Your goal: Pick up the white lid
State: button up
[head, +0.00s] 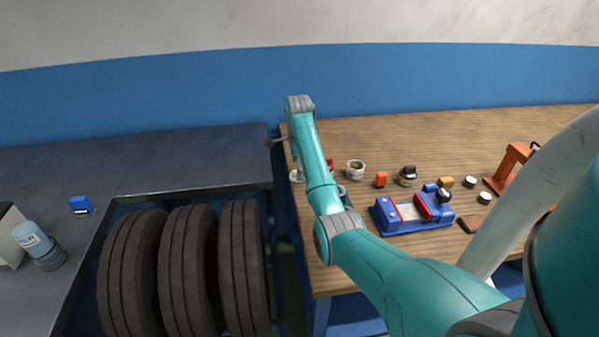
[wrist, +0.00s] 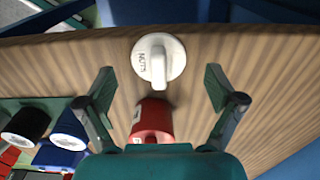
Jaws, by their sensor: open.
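The white lid (wrist: 174,58) is round, with a raised bar handle and a label that seems to read NUTS. It lies on the wooden table near its edge in the wrist view. In the head view the white lid (head: 296,176) shows at the table's left side, beside my arm. My gripper (wrist: 159,73) is open and empty, its two fingers spread to either side, with the lid between and just beyond their tips in the picture. I cannot tell its height above the lid. In the head view my arm mostly hides the gripper.
A red object (wrist: 152,118) stands close to the lid, between my fingers. Dark and blue cylinders (wrist: 66,130) sit at lower left. A pot (head: 355,170), an orange block (head: 380,180), a jar (head: 407,177) and a blue vise (head: 412,213) stand farther right. Tyres (head: 188,270) are left of the table.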

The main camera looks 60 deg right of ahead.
jog(key=shift+a+f, duration=0.1)
jog(key=shift+f, duration=0.5)
jog(key=c, duration=1.3)
grip_shut()
jog(key=shift+s+f, duration=0.1)
